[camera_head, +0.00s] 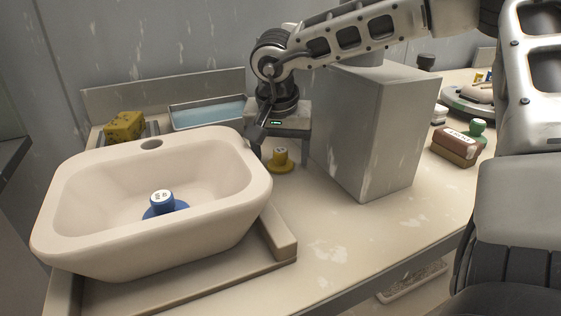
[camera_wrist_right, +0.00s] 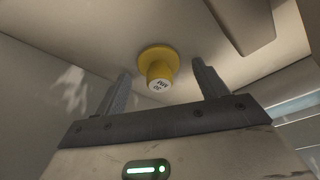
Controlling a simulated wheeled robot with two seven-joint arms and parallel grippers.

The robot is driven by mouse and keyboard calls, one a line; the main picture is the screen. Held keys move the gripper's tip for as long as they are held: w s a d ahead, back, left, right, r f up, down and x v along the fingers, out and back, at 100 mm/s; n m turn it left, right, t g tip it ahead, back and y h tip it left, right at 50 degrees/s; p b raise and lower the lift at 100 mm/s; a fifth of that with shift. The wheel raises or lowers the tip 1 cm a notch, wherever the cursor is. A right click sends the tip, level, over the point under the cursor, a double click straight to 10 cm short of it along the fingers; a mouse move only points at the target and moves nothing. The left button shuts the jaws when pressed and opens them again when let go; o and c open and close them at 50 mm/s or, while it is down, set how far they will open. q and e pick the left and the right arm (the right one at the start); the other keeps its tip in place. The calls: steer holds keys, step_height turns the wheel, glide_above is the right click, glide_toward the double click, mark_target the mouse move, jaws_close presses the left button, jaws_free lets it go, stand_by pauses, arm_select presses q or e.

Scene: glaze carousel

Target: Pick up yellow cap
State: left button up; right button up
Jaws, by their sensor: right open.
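The yellow cap (camera_head: 280,161), a knob on a wide round flange, stands on the counter between the basin and the grey block. My right gripper (camera_head: 280,148) is open just above and around it, pointing down, with a finger on either side. In the right wrist view the yellow cap (camera_wrist_right: 158,68) shows lettering on its pale top and lies beyond the open fingertips of the right gripper (camera_wrist_right: 163,80), roughly midway between them. The fingers look apart from it. My left gripper is not in view.
A cream basin (camera_head: 90,250) with a blue cap (camera_head: 162,202) inside is close on the left. A tall grey block (camera_head: 372,135) stands close on the right. Further right are a brown brick-like block (camera_head: 455,147) and a green cap (camera_head: 477,129). The front counter is clear.

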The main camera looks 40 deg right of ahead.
steer(key=c, duration=1.1)
steer(key=shift+o, duration=0.2)
steer(key=shift+r, duration=0.15)
